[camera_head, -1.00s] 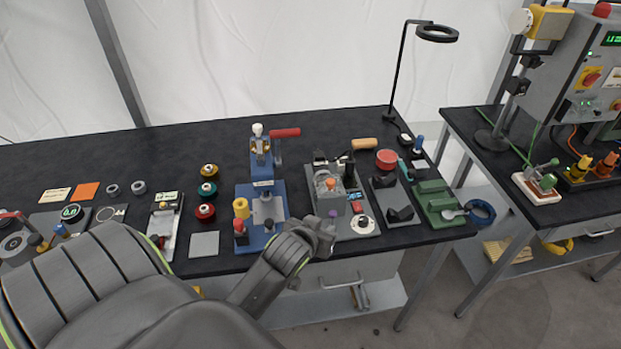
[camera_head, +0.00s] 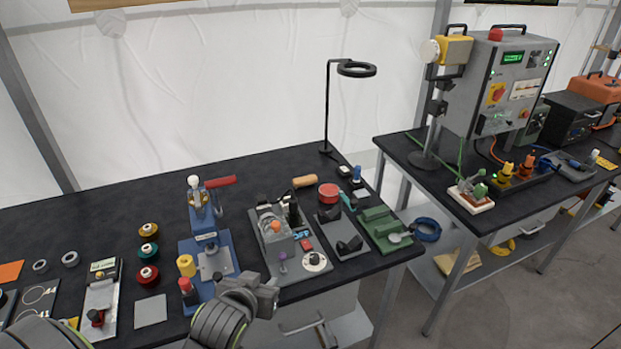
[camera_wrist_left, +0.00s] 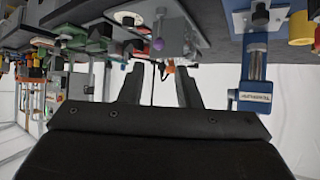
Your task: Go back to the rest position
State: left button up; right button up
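My left gripper (camera_head: 264,296) is at the front edge of the black bench (camera_head: 95,212), in front of the gap between the blue press (camera_head: 209,262) and the grey fixture (camera_head: 270,250). In the left wrist view my left gripper (camera_wrist_left: 158,88) shows its two dark fingers apart, with nothing held between them. That view is upside down, with the bench top along its upper edge. The blue press (camera_wrist_left: 255,75) stands at its right. My right gripper is not in view.
A magnifier lamp (camera_head: 357,69) stands at the back of the bench. A green fixture (camera_head: 385,230) is at its right end. Spools, a grey plate (camera_head: 151,310) and small tools lie at the left. A second bench (camera_head: 400,150) with a grey machine (camera_head: 512,85) stands to the right, past a gap.

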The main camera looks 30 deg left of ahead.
pick_arm(q)
jog(key=s+f+m+g, duration=0.1)
jog(key=s+f+g, duration=0.15)
jog(key=s, duration=0.35)
jog(key=s+f+m+g+h, duration=0.1)
jog(key=s+f+g, duration=0.15)
jog(key=s, duration=0.35)
jog(key=s+f+m+g, duration=0.1)
jog(key=s+f+g, duration=0.15)
jog(key=s, duration=0.35)
notch_tip(320, 180, down, 29)
jog(key=a+b, duration=0.2)
jog(key=b, duration=0.2)
jog(key=s+d+f+g+b, duration=0.2)
jog(key=s+f, duration=1.2)
jog(key=f, duration=0.4)
jog(key=shift+s+f+h+b, duration=0.3)
jog(key=shift+h+b, duration=0.05)
jog(key=shift+h, duration=0.05)
